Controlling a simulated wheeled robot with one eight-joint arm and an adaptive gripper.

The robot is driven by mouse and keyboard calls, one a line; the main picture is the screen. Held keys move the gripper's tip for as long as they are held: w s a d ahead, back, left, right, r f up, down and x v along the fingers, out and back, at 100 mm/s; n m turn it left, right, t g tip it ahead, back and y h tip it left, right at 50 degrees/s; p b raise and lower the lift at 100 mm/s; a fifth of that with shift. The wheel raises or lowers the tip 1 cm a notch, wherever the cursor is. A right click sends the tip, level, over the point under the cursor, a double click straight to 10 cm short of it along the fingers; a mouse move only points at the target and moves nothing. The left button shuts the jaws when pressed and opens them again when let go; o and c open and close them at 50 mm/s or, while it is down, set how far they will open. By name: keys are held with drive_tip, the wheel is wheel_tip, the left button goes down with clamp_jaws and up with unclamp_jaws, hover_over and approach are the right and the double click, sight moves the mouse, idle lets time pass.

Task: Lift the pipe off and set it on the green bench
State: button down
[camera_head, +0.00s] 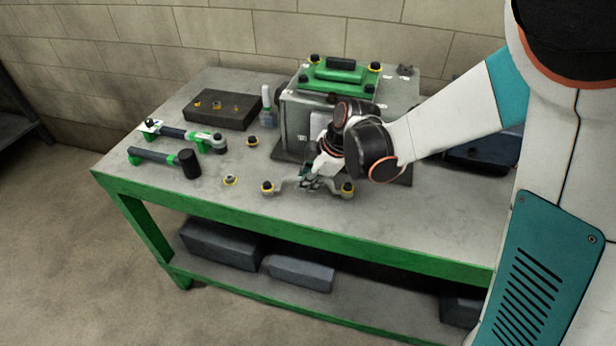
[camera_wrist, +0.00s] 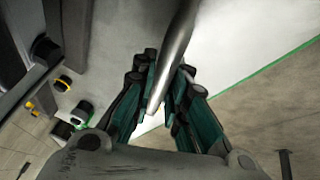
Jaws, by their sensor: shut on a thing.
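The grey pipe (camera_head: 290,184) is a short curved piece above the front part of the green bench (camera_head: 225,206). A yellow-and-black fastener shows at each of its ends, the left one (camera_head: 268,187) and the right one (camera_head: 347,188). My gripper (camera_head: 311,183) is shut on the middle of the pipe from above. In the wrist view the pipe (camera_wrist: 178,45) runs between the two fingers of my gripper (camera_wrist: 163,92). I cannot tell whether the pipe touches the bench top. My gripper hides part of its middle.
A grey engine block (camera_head: 297,125) with a green cover (camera_head: 340,74) stands behind my gripper.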

drive_tip(key=shift+f, duration=0.1)
drive_tip(key=c, duration=1.5)
unclamp_jaws()
